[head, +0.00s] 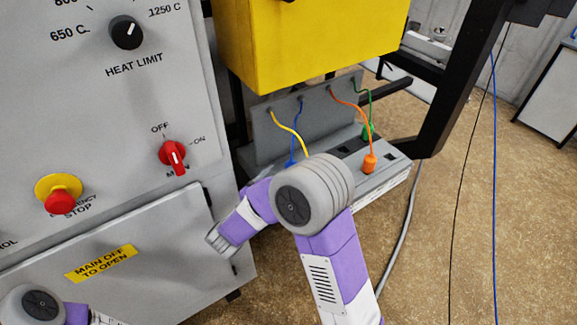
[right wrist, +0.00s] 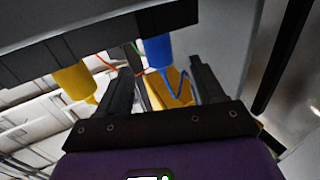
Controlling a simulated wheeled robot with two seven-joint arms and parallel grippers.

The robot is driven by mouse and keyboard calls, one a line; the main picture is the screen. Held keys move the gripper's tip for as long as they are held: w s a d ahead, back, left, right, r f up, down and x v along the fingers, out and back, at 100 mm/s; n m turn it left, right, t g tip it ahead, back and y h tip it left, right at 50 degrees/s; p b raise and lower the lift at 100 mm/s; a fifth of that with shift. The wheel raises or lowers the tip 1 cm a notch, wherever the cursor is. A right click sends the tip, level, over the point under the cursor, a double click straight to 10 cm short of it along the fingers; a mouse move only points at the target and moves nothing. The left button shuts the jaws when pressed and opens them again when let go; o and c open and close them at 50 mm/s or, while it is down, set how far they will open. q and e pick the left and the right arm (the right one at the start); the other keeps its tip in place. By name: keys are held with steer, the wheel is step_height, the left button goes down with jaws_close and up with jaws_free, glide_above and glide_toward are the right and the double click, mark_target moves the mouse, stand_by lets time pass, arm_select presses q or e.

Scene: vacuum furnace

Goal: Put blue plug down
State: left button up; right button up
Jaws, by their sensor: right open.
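The blue plug (head: 291,162) stands at the grey socket block (head: 395,168) under the yellow box, its lower part hidden behind my right arm in the head view. In the right wrist view the blue plug (right wrist: 157,50) meets the dark block edge, and its blue cord curves away between the fingers. My right gripper (right wrist: 162,72) is open, with one finger on each side of the plug's line. The plug lies about level with the fingertips or just past them; I cannot tell contact. My right gripper is hidden in the head view. My left gripper is out of view.
A yellow plug (right wrist: 75,82) is beside the blue one. An orange plug (head: 369,163) and a green plug (head: 368,131) stand on the block to the right. The yellow box (head: 310,45) hangs above. The furnace front (head: 120,200) borders the left.

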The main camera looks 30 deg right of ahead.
steer(key=p+v, duration=0.1)
steer(key=v, duration=0.5)
steer(key=shift+s+a, duration=0.1)
steer(key=shift+a, duration=0.05)
